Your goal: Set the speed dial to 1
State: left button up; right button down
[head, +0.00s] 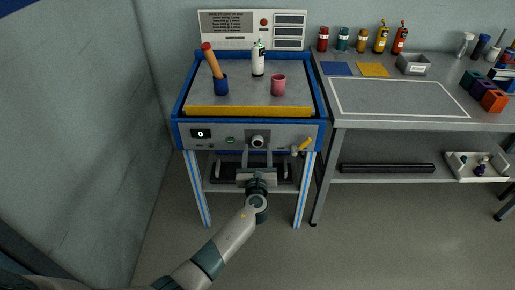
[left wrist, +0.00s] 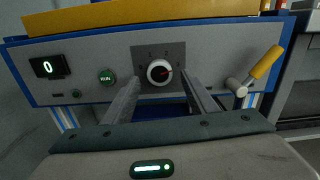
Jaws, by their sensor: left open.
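The speed dial (left wrist: 159,72) is a round white knob with a black face and a red pointer mark on a dark plate. It sits on the grey front panel (head: 175,133) of the blue-framed machine, and also shows in the head view (head: 258,141). My left gripper (head: 258,160) is open just in front of and below the dial. In the left wrist view its two fingers (left wrist: 160,90) stand either side of the dial, apart from it. My right gripper is out of view.
A display (left wrist: 48,66) reads 0, beside a green run button (left wrist: 106,77). A yellow-handled lever (left wrist: 265,64) juts out right of the dial.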

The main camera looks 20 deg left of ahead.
pick_arm(q)
jog(key=shift+x, duration=0.8)
jog(key=shift+w+a, duration=0.1)
jog(key=shift+w, duration=0.15)
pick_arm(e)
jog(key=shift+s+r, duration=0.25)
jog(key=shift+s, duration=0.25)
pick_arm(q)
jog(key=shift+c, duration=0.4)
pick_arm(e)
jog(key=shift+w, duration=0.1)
pick_arm(q)
jog(key=c, duration=1)
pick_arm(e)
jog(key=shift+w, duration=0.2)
